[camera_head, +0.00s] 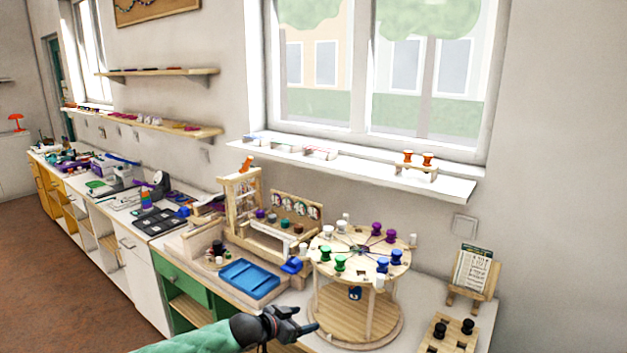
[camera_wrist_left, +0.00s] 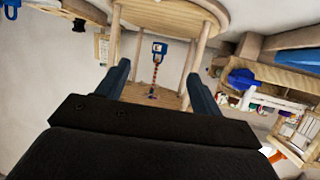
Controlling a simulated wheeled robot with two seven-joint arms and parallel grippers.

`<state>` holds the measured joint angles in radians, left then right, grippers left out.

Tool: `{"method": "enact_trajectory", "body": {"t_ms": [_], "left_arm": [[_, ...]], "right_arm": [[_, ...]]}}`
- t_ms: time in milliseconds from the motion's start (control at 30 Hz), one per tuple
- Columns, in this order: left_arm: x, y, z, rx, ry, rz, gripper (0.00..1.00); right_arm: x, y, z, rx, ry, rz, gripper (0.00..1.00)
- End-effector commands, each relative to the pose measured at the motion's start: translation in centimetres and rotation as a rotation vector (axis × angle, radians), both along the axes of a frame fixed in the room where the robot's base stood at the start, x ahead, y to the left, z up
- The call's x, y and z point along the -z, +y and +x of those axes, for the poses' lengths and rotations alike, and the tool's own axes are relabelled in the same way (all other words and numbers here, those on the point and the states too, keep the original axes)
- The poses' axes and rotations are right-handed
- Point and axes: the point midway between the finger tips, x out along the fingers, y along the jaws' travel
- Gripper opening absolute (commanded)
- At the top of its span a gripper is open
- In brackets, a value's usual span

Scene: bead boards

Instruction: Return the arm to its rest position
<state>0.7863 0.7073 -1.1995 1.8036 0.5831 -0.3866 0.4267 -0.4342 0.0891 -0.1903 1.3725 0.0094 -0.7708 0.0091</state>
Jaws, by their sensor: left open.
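My left gripper (camera_head: 298,322) is low at the front edge of the counter, just left of the round two-level wooden stand (camera_head: 370,322). Its fingers are apart, and nothing shows between them. In the left wrist view the two fingers of my left gripper (camera_wrist_left: 161,85) frame the space under the stand's top, between its posts. A small blue tag-like piece (camera_wrist_left: 159,48) with a beaded cord below it is seen there, beyond the fingertips and apart from them. The blue piece (camera_head: 355,293) also shows under the stand's top in the head view. My right gripper is not in view.
Green, purple and blue spools stand on the round top (camera_head: 350,249). A blue tray (camera_head: 249,279) lies to the left. A small board with black pegs (camera_head: 447,337) and a card on an easel (camera_head: 474,270) are to the right. A windowsill (camera_head: 345,166) runs above.

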Motion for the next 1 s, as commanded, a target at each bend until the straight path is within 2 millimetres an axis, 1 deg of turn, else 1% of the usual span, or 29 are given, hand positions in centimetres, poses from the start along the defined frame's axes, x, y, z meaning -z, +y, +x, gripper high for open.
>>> {"method": "enact_trajectory", "body": {"t_ms": [100, 300, 467, 567, 733, 867, 1000], "left_arm": [[0.4, -0.7, -0.9, 0.003, 0.006, 0.001, 0.66], [1.1, -2.2, -2.6, 0.006, 0.017, 0.008, 0.66], [1.6, -3.5, -4.4, 0.005, 0.027, 0.013, 0.66], [2.1, -4.4, -6.0, 0.003, 0.039, 0.017, 0.66], [2.9, -6.0, -9.4, -0.013, 0.064, 0.029, 0.66], [3.4, -6.6, -11.8, -0.035, 0.087, 0.039, 0.66], [3.8, -6.5, -14.3, -0.067, 0.115, 0.055, 0.66]], "right_arm": [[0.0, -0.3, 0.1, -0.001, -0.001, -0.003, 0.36], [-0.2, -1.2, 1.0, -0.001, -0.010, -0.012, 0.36], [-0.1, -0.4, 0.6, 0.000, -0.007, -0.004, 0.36], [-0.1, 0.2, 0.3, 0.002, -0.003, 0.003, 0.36], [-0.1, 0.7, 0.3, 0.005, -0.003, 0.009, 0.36], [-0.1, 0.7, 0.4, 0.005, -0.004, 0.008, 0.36], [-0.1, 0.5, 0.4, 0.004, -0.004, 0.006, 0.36]]}}
